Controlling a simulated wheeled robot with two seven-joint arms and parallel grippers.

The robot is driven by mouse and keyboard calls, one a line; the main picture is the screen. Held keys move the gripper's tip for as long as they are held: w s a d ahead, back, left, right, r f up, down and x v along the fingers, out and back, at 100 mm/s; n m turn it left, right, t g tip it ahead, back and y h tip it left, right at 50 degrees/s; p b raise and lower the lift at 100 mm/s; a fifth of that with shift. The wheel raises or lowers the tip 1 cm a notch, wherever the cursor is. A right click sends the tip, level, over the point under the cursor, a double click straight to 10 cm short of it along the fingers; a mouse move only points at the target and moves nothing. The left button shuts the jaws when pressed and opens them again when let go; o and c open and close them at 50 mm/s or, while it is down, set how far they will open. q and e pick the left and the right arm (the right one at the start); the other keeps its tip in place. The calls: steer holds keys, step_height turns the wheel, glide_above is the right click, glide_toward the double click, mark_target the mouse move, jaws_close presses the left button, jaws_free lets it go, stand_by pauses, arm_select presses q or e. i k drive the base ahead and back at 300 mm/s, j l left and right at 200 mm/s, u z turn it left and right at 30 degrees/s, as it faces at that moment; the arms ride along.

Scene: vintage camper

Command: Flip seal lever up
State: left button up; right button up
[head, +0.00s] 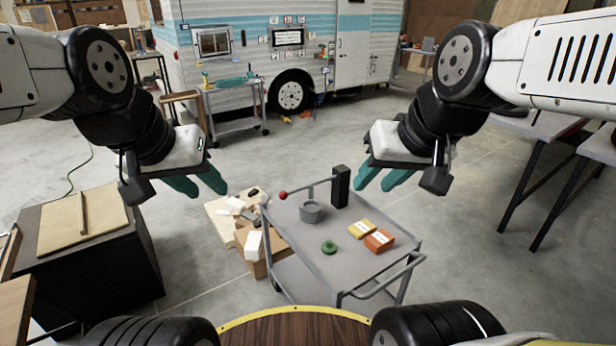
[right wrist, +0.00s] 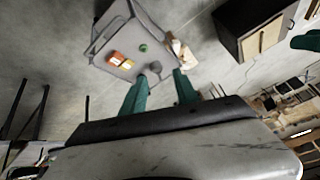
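The lever is a thin rod with a red knob (head: 283,196). It reaches out near level from a black upright post (head: 340,187) at the back of a grey cart (head: 300,238). A grey round cup-like part (head: 311,211) sits below the rod. My left gripper (head: 208,187) is open and empty, in the air left of the cart. My right gripper (head: 373,186) is open and empty, in the air right of the post, apart from it in the picture. The right wrist view shows its spread fingers (right wrist: 160,92) and the grey part (right wrist: 155,67); I cannot make out the lever there.
On the cart lie a green round piece (head: 329,247), a yellow box (head: 361,229) and an orange box (head: 379,242). Boxes and scraps (head: 262,245) stand left of the cart. A black cabinet (head: 100,262) is at left, trestle tables (head: 540,128) at right. A camper (head: 290,45) stands behind.

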mark_target(283, 195)
steer(key=i+l, duration=0.15)
steer(key=i, duration=0.15)
steer(key=i+l, duration=0.1)
steer(key=i, duration=0.25)
steer(key=u, duration=1.55)
